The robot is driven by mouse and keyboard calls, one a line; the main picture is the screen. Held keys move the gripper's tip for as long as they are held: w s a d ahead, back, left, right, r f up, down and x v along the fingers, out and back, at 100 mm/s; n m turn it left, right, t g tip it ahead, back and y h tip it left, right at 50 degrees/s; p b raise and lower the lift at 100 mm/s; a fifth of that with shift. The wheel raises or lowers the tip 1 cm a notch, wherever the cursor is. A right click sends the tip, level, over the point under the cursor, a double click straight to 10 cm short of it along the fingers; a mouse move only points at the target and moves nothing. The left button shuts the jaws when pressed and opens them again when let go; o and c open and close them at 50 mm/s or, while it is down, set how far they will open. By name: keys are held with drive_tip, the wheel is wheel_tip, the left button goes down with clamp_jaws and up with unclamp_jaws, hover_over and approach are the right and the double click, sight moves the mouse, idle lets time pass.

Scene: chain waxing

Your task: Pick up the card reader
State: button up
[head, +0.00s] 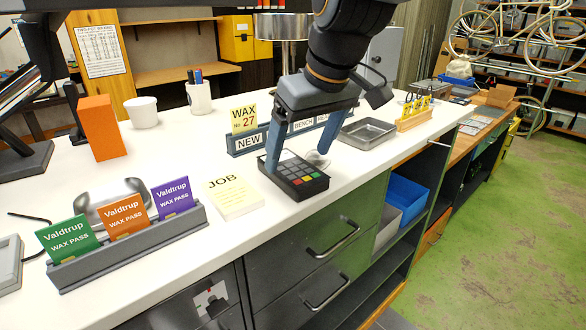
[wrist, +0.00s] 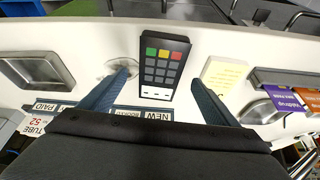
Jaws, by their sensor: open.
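The card reader (head: 295,175) is a dark slab with a grey keypad and red, yellow and green keys. It lies flat on the white counter near its front edge. In the wrist view the card reader (wrist: 163,68) lies between and beyond the two blue fingers. My gripper (head: 300,155) is open over the card reader, with one finger at its left side and one toward its right. In the wrist view my gripper (wrist: 158,85) holds nothing. Whether the fingers touch the reader is hard to tell.
A JOB pad (head: 231,196) lies left of the reader. A sign rack (head: 250,140) stands behind it, a metal tray (head: 368,133) to the right. A holder with wax passes (head: 130,245) is at the front left. An orange box (head: 102,127) stands further back.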

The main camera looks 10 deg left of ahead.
sight(291, 167)
drive_tip(key=shift+a+p+x, duration=0.1)
drive_tip(key=shift+p+x, duration=0.25)
drive_tip(key=shift+x, duration=0.85)
drive_tip(key=shift+a+p+x, duration=0.15)
drive_tip(key=shift+p+x, duration=0.2)
drive_tip(key=shift+x, duration=0.85)
drive_tip(key=shift+w+r, duration=0.15)
drive_tip(key=c, duration=1.3)
drive_tip(key=shift+r, duration=0.15)
